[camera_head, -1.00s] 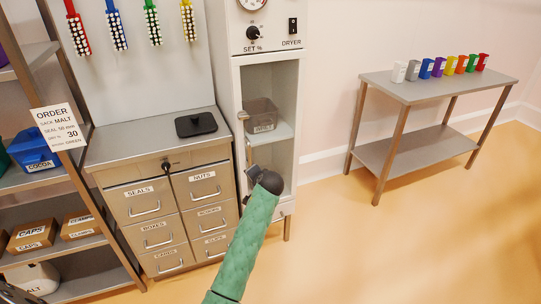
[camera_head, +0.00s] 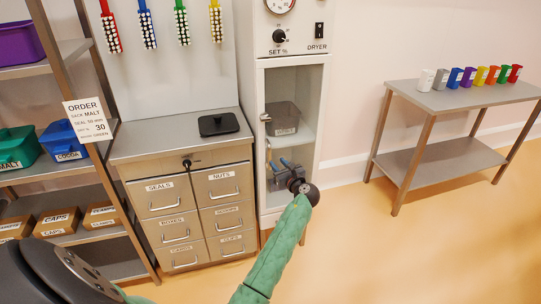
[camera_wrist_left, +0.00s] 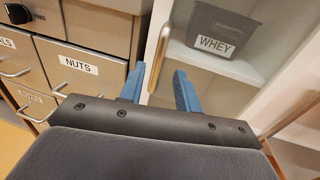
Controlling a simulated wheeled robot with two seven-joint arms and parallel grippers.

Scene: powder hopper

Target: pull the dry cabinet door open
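The dry cabinet (camera_head: 246,150) is the tall white unit with a dial on top. Its clear-paned door (camera_head: 319,105) looks shut, with a grey bin labelled WHEY (camera_wrist_left: 216,40) behind it. My left gripper (camera_head: 279,166) is open and empty in front of the lower part of the door. In the left wrist view, its blue fingers (camera_wrist_left: 159,82) stand apart, one to each side of the handle's lower end; contact cannot be told. My right gripper is not in view.
A steel drawer unit (camera_head: 195,200) stands left of the cabinet, with a black tray (camera_head: 218,124) on top. Shelving (camera_head: 92,62) is at the far left. A steel table (camera_head: 440,98) with several coloured cups stands right. The floor in front is clear.

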